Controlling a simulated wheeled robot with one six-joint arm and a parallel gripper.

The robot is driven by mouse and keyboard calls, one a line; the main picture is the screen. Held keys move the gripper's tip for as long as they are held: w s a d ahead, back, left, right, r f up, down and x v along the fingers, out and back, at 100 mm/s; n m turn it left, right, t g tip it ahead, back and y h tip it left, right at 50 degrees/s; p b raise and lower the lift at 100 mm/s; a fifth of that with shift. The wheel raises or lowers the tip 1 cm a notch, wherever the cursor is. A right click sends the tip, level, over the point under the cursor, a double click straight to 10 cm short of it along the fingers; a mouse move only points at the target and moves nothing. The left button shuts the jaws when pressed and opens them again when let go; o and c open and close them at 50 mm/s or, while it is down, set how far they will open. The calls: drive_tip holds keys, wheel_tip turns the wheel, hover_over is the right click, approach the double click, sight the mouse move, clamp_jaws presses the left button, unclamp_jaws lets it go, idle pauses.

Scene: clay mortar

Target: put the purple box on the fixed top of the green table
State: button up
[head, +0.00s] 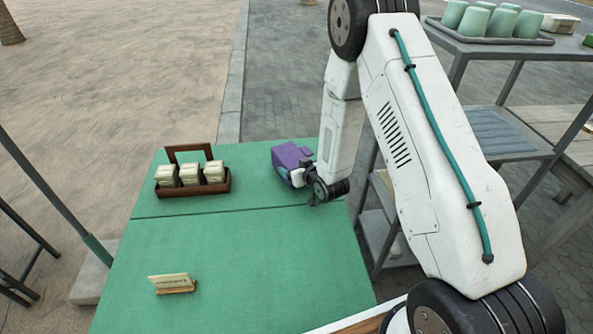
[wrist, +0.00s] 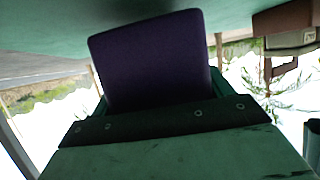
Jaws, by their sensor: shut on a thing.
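The purple box (head: 289,157) is at the far right part of the green table (head: 250,255), beyond the seam that runs across the top. My gripper (head: 298,176) is shut on the purple box, which looks slightly tilted. In the wrist view the purple box (wrist: 150,62) stands out dark from between the gripper's jaws (wrist: 155,122), with the green tabletop across the upper part of the picture. I cannot tell whether the box touches the tabletop. My arm hides part of the table's right edge.
A brown caddy (head: 192,187) with several pale jars stands on the table's far left part. A small card sign (head: 172,283) stands on the near part. A grey cart (head: 505,47) with upturned green cups is at the right. The near table middle is clear.

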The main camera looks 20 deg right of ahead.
drive_tip(key=shift+f, duration=0.85)
drive_tip(key=o, duration=1.1)
drive_tip(key=shift+f, duration=0.1)
drive_tip(key=shift+o, duration=0.2)
drive_tip(key=v, duration=1.2)
drive_tip(key=s+d+r+g+h, duration=0.1)
drive_tip(key=s+r+g, duration=0.2)
drive_tip(key=r, duration=0.6)
drive_tip(key=s+d+r+g+h, duration=0.2)
drive_tip(key=r+g, duration=0.1)
drive_tip(key=r, duration=0.6)
drive_tip(key=s+r+g, duration=0.2)
drive_tip(key=s+r, duration=0.2)
drive_tip(key=s, duration=0.5)
drive_tip(key=s+a+r+m+g, duration=0.1)
drive_tip(key=s+r+g, duration=0.1)
drive_tip(key=s+r, duration=0.3)
drive_tip(key=s+a+r+m+g, duration=0.1)
drive_tip(key=s+r, duration=0.4)
drive_tip(key=s, duration=0.8)
drive_tip(key=shift+g, duration=0.5)
